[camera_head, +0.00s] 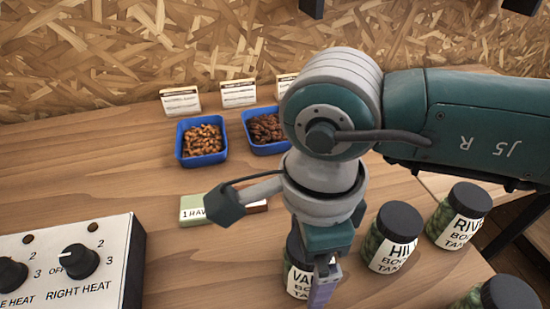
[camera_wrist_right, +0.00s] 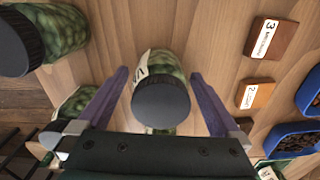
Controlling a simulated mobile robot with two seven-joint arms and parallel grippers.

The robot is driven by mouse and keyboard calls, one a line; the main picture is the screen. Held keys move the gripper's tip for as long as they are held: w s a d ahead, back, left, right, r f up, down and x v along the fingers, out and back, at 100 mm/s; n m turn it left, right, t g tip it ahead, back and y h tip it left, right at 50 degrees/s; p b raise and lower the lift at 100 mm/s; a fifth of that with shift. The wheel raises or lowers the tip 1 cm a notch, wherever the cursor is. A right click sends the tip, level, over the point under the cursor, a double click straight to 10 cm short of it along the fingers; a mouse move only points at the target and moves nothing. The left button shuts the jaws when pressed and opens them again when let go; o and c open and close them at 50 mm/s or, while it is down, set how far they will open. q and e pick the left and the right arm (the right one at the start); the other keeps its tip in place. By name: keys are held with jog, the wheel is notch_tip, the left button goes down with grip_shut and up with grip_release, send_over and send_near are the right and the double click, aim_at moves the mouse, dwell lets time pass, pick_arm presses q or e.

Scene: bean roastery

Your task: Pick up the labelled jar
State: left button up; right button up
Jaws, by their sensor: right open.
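Several green-filled jars with black lids and white labels stand on the wooden table. The nearest to my right gripper (camera_head: 322,284) has a label starting "VA" (camera_head: 298,280) and is partly hidden behind it. A jar reading "HIL" (camera_head: 390,240) and one reading "RIV" (camera_head: 460,215) stand to its right. In the right wrist view, my open fingers (camera_wrist_right: 158,76) sit on either side of a black-lidded jar (camera_wrist_right: 161,100), with gaps on both sides. I cannot tell whether the fingers are level with it. My left gripper is not in view.
Another jar (camera_head: 497,296) is at the bottom right. Two blue trays (camera_head: 203,160) (camera_head: 265,148) of beans and small cards (camera_head: 181,101) stand at the back. A green block (camera_head: 193,210) lies left of my arm. A heat control box (camera_head: 120,262) stands front left.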

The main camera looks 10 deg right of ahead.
jog(key=shift+f, duration=0.6)
jog(key=c, duration=1.5)
